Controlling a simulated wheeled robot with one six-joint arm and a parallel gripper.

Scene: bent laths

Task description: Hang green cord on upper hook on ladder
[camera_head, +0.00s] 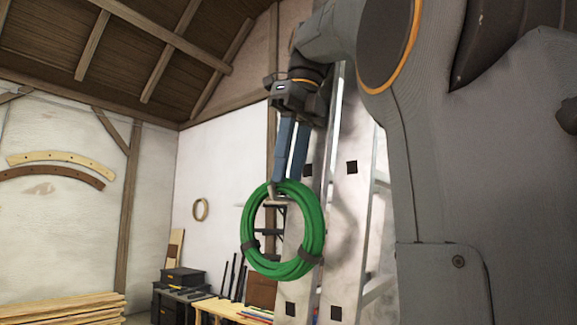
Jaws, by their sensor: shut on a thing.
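The green cord (314,236) is a coiled ring with dark ties, hanging upright in the middle of the head view. My gripper (286,181) points down from above, with its two blue fingers at the top of the coil, and is shut on the cord. The ladder (346,205) is pale metal with dark square holes and stands behind and to the right of the coil. A small light-coloured hook-like piece (272,192) shows at the coil's upper left inside edge. I cannot tell whether the cord touches it or the ladder.
My own arm fills the right side and hides part of the ladder. A wooden workbench (212,309) with tools and dark boxes (183,276) stand low behind. Stacked planks (62,308) lie at lower left. Bent laths (50,172) hang on the left wall. Open space lies left of the coil.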

